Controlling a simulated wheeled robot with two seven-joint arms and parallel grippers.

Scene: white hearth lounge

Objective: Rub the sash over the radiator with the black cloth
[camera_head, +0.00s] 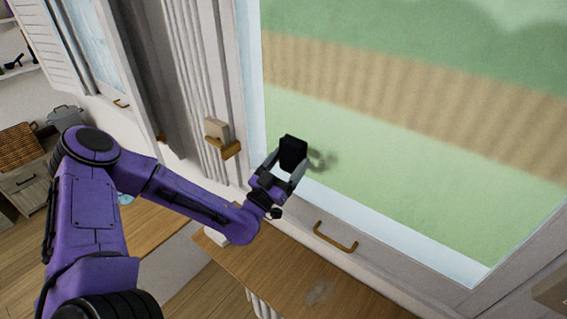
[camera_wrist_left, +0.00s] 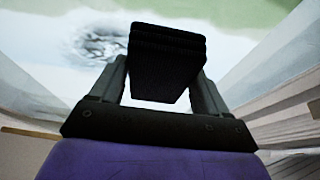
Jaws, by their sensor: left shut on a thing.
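The black cloth (camera_head: 293,152) is a dark folded block held in my left gripper (camera_head: 290,165) in the head view. The cloth also shows in the left wrist view (camera_wrist_left: 166,62), between the two grey fingers. The sash (camera_head: 400,160) is a large window with a pale frame and a view of green and tan beyond. A dark grey smudge (camera_head: 322,160) is on the glass just right of the cloth, and it shows as a swirl in the left wrist view (camera_wrist_left: 97,43). Whether the cloth touches the glass I cannot tell. My right gripper is in neither view.
A brass handle (camera_head: 335,237) sits on the lower sash rail. A wooden shelf (camera_head: 285,275) runs below the window. A tieback (camera_head: 222,147) holds the curtain (camera_head: 190,70) left of the glass. A wicker basket (camera_head: 20,150) stands at far left.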

